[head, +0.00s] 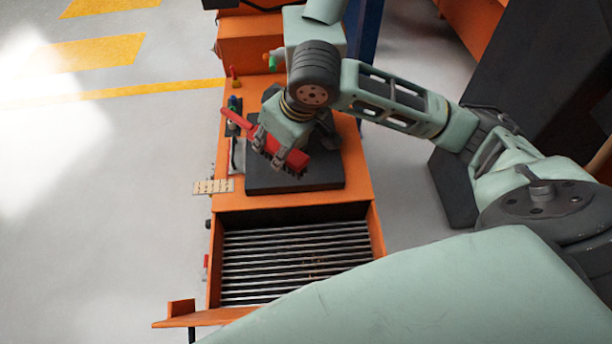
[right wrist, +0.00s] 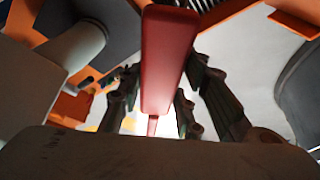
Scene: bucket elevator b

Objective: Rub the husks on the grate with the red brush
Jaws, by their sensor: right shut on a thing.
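The red brush (head: 291,155) is in my right gripper (head: 270,152), over the black pad on the orange machine. Its handle points up and left in the head view, and dark bristles show below its block. In the right wrist view the red brush (right wrist: 168,60) runs between the fingers of my right gripper (right wrist: 160,105), which is shut on it. The grate (head: 295,255) is a set of metal bars in an orange frame, nearer than the pad and apart from the brush. Small brownish husks (head: 318,264) lie on its right part. My left gripper is not in view.
The black pad (head: 264,184) lies on the orange machine top (head: 345,135). A small pale perforated plate (head: 213,186) sticks out at its left side. An orange lip (head: 180,315) juts out at the near left. Open grey floor (head: 110,200) lies left.

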